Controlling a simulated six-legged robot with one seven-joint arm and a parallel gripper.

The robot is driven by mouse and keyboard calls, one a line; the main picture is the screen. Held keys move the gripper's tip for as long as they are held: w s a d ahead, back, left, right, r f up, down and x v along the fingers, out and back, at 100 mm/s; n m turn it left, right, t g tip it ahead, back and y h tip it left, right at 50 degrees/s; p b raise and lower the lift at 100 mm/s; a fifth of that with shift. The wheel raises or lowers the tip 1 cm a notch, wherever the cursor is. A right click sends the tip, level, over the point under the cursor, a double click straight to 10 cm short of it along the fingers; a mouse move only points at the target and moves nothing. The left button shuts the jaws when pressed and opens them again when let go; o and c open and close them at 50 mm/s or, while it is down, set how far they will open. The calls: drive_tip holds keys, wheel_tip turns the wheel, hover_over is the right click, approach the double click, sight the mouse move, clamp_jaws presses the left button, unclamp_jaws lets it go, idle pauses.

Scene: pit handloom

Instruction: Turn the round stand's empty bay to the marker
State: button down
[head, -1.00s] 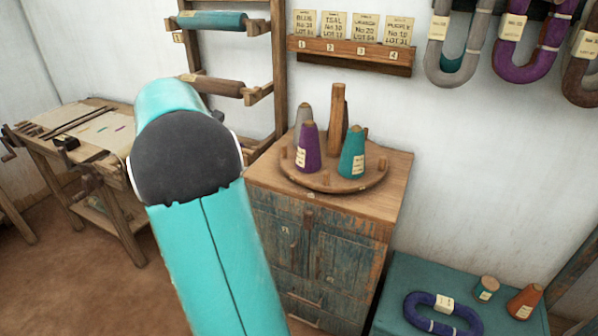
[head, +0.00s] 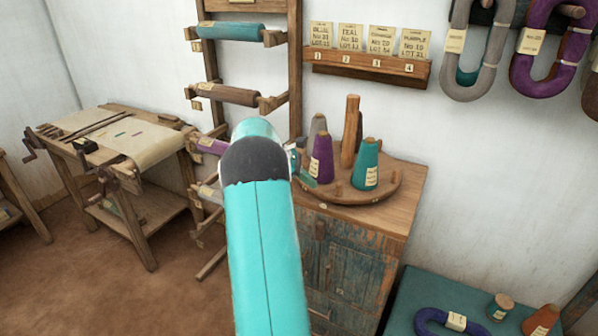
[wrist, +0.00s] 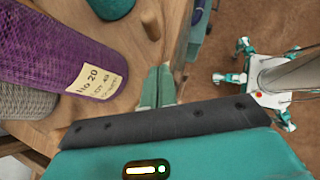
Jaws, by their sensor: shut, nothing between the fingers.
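The round stand (head: 345,199) is a wooden turntable on the cabinet, with a tall central post (head: 350,130) and short pegs near its rim. It carries a grey cone (head: 317,127), a purple cone (head: 321,160) and a teal cone (head: 366,165). My gripper (head: 301,168) is at the stand's left side, partly hidden behind my arm. In the wrist view its green fingers (wrist: 158,86) are together and empty, close to a wooden peg (wrist: 150,18) and right of the purple cone (wrist: 65,62). I cannot tell whether they touch the peg. I cannot clearly make out the marker.
The stand sits on a worn wooden cabinet (head: 360,262). A rack of rolls (head: 226,95) stands left, beside a workbench (head: 115,140). A card shelf (head: 365,68) and yarn hanks (head: 475,55) are on the wall. A green table (head: 402,300) is at lower right.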

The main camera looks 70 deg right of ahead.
sight(336, 192)
drive_tip(key=s, duration=0.1)
drive_tip(key=s+d+f, duration=0.1)
drive_tip(key=s, duration=0.1)
drive_tip(key=shift+s+d+f, duration=0.15)
drive_tip(key=shift+s, duration=0.25)
drive_tip(key=shift+s+d, duration=0.25)
drive_tip(key=shift+s, duration=0.3)
drive_tip(key=shift+s, duration=0.2)
